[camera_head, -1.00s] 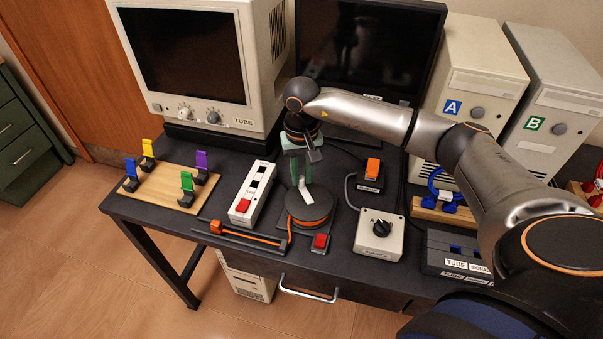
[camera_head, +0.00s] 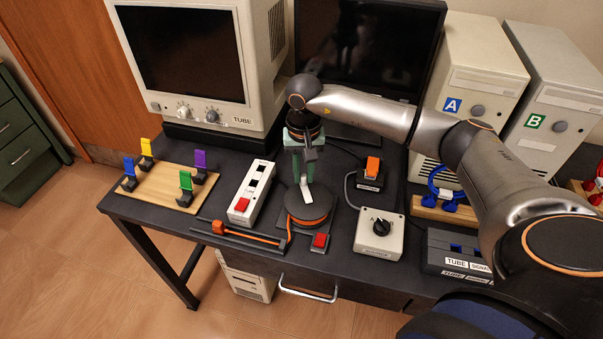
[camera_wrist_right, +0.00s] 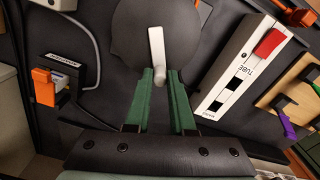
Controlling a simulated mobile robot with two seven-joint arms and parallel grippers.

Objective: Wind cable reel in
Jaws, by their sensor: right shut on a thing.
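The cable reel (camera_head: 309,208) is a dark round drum with orange cable around its rim, on a dark base at the desk's front middle. A white crank handle (camera_head: 307,193) stands up from its top, and it also shows in the wrist view (camera_wrist_right: 156,48). My right gripper (camera_head: 304,178) comes down from above, its green fingers shut on the handle. In the wrist view the green fingertips (camera_wrist_right: 159,74) meet at the handle's end. An orange cable end block (camera_head: 218,227) sits at the left end of a dark track in front. My left gripper is not in view.
A red button (camera_head: 320,240) is just in front of the reel. A white switch strip (camera_head: 251,194) stands to the left, a knob box (camera_head: 380,234) to the right, and an orange rocker switch (camera_head: 372,170) behind right. Monitors stand at the back.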

